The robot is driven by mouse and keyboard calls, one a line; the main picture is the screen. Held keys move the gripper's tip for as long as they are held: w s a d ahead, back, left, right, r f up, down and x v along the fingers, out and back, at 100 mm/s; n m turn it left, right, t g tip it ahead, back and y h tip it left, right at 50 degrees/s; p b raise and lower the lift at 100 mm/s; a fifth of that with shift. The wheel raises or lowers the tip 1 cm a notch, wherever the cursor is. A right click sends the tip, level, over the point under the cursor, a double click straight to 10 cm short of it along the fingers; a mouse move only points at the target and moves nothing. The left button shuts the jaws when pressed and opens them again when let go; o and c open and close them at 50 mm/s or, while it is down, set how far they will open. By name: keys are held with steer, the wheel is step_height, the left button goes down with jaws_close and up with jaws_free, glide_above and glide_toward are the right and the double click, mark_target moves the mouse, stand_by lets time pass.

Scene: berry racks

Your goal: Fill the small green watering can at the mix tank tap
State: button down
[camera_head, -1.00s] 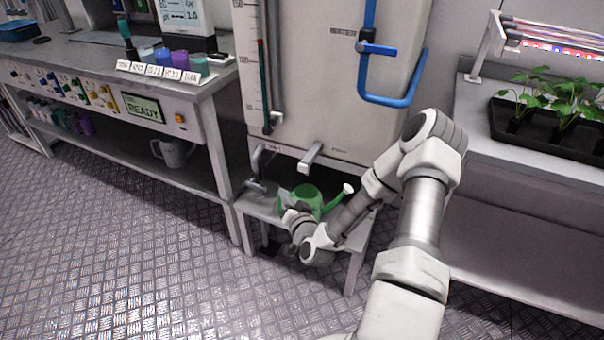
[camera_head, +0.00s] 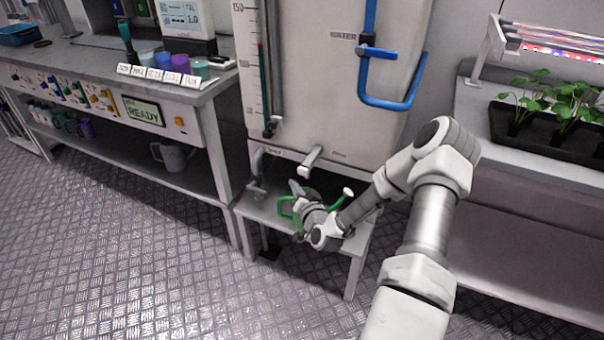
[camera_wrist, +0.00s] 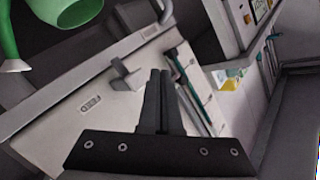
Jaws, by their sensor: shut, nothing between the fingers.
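The small green watering can (camera_head: 285,208) stands on the low stand under the mix tank (camera_head: 325,90). My gripper and wrist hide most of its body; its handle shows at left and its pale spout end (camera_head: 348,193) at right. In the wrist view the can (camera_wrist: 65,10) is at the top left, apart from my fingers. My gripper (camera_wrist: 160,72) is shut and empty; in the head view it (camera_head: 294,186) is in front of the can, below the tank's middle tap (camera_head: 311,160). Water in the can cannot be seen.
A second, bent pipe tap (camera_head: 256,170) hangs left of the middle one, over the stand (camera_head: 262,211). Blue pipework (camera_head: 395,102) is on the tank front. A bench (camera_head: 205,92) with coloured cups stands left, a plant tray (camera_head: 540,133) right. The floor in front is clear.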

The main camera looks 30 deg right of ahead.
mark_target(299, 171)
steer(key=shift+w+d+b, duration=0.4)
steer(key=shift+w+d, duration=0.45)
steer(key=shift+d, duration=0.3)
stand_by(1.3)
steer(key=shift+w+d, duration=0.25)
steer(key=shift+d, duration=0.05)
steer(key=shift+w+d+b, duration=0.35)
steer(key=shift+d+b, duration=0.15)
stand_by(4.8)
